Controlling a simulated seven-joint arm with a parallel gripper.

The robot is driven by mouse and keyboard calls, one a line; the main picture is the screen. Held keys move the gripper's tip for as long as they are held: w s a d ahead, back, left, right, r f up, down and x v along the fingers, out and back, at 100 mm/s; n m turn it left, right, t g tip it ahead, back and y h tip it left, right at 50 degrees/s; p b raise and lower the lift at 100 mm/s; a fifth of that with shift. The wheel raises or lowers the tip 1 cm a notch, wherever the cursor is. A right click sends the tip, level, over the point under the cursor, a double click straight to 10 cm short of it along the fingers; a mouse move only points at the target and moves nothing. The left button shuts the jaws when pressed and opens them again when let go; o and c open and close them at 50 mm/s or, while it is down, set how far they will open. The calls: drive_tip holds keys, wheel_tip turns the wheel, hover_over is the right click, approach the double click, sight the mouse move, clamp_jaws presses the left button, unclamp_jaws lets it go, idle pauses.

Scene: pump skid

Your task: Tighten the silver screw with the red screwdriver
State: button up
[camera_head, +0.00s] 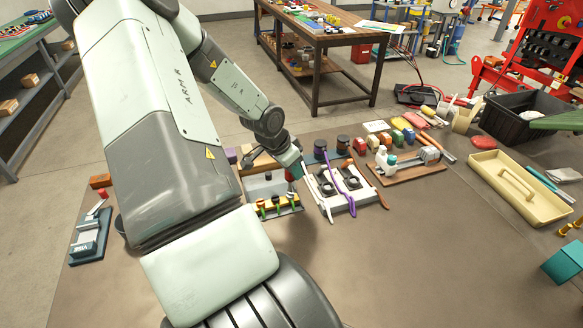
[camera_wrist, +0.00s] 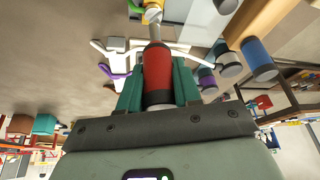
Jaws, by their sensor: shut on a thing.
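My gripper (camera_wrist: 158,84) is shut on the red screwdriver (camera_wrist: 158,68), with one teal finger on each side of its red and black handle. The screwdriver's shaft points away from my gripper toward a round silver screw head (camera_wrist: 152,15) near the top of the wrist view. The tip appears at or very near the screw; I cannot tell whether it is seated. In the head view my gripper (camera_head: 290,164) is over the work area, and a bit of the red handle (camera_head: 292,175) shows below it. The screw is not clearly visible there.
A white fixture with black parts and a purple cable (camera_head: 345,205) is close on the right. A cream tray (camera_head: 540,208) lies far right. The front of the table is mostly clear.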

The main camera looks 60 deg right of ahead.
drive_tip(key=shift+f, duration=0.8)
idle(0.7)
drive_tip(key=shift+w+m, duration=0.1)
drive_tip(key=shift+m, duration=0.2)
drive_tip(key=m+g, duration=0.1)
drive_tip(key=m, duration=0.2)
drive_tip(key=shift+y, duration=0.4)
drive_tip(key=shift+m+g, duration=0.3)
drive_tip(key=shift+m, duration=0.1)
drive_tip(key=shift+m+y, duration=0.4)
drive_tip(key=shift+m, duration=0.6)
drive_tip(key=shift+m+g+y, duration=0.3)
drive_tip(key=shift+m+g, duration=0.1)
drive_tip(key=shift+m, duration=0.4)
